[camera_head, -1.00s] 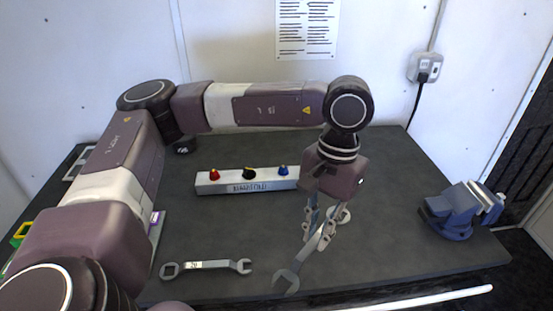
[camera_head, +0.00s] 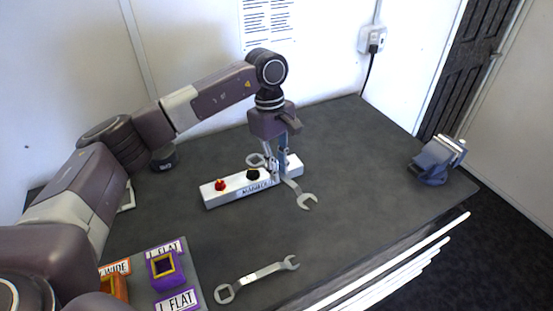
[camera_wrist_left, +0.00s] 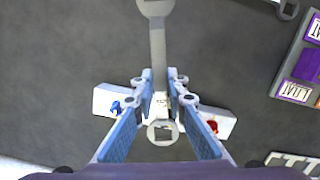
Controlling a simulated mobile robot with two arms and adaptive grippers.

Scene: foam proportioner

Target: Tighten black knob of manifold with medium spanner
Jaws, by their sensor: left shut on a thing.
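The white manifold (camera_head: 222,194) lies on the dark table with a red knob (camera_head: 220,184) and a black knob (camera_head: 253,174). Its blue knob (camera_wrist_left: 116,107) shows in the left wrist view and is hidden behind my gripper in the head view. My left gripper (camera_head: 279,172) is shut on a grey spanner (camera_head: 306,200), above the manifold. The spanner's ring end (camera_wrist_left: 163,132) appears close to the black knob's place in the wrist view, and its open end points to the front right. Contact between ring and knob cannot be told. The spanner's size cannot be read.
Another grey spanner (camera_head: 258,277) lies near the table's front edge. A tray with a purple block (camera_head: 165,270) and an orange block (camera_head: 113,287) is at front left. A blue vise (camera_head: 437,160) stands at the right. The table between manifold and vise is clear.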

